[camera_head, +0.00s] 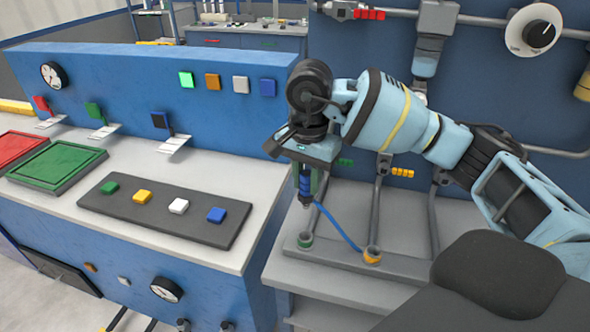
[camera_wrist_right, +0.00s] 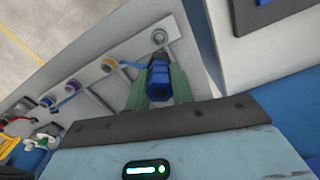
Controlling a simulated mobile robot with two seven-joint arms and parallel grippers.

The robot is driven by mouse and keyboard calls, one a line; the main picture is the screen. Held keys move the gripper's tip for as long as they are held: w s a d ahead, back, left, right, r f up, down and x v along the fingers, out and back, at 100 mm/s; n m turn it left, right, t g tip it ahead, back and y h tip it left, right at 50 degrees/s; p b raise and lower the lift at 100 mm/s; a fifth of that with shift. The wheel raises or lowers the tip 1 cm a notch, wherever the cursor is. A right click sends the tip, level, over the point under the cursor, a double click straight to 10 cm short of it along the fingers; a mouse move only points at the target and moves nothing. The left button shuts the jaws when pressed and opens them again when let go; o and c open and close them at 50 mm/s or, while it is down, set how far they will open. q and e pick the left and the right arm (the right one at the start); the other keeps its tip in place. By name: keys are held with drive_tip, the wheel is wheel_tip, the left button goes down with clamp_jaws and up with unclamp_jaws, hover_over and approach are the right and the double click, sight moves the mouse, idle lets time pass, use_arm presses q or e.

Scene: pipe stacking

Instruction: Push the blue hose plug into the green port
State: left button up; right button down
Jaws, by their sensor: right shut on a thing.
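My right gripper (camera_head: 306,190) points down and is shut on the blue hose plug (camera_head: 306,186). In the right wrist view the plug (camera_wrist_right: 158,80) sits between my two green fingers (camera_wrist_right: 158,92). The green port (camera_head: 305,240) stands upright on the grey bench, below the plug and apart from it. In the right wrist view a port (camera_wrist_right: 159,37) lies just beyond the plug's tip; its colour is hard to tell there. My left gripper is not in view.
Grey vertical pipes (camera_head: 433,215) rise behind the ports. At left, a console has a dark button strip (camera_head: 165,212), red and green trays (camera_head: 57,165) and small levers (camera_head: 160,121). More ringed ports (camera_wrist_right: 47,101) line the bench in the wrist view.

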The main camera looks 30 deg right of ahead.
drive_tip(key=shift+r, duration=0.25)
drive_tip(key=shift+s+f, duration=0.15)
wheel_tip(320, 180, down, 2)
drive_tip(key=shift+b, duration=0.5)
wheel_tip(320, 180, down, 7)
drive_tip(key=b, duration=0.3)
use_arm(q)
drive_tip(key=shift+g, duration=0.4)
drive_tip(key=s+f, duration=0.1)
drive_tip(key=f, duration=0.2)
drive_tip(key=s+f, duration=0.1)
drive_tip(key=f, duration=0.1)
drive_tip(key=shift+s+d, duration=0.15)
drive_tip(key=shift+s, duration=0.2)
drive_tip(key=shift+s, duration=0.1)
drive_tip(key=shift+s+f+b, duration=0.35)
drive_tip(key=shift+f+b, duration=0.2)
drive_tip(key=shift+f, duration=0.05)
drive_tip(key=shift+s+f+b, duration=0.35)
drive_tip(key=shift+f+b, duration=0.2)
use_arm(e)
drive_tip(key=shift+f, duration=1.6)
drive_tip(key=c, duration=1.1)
unclamp_jaws()
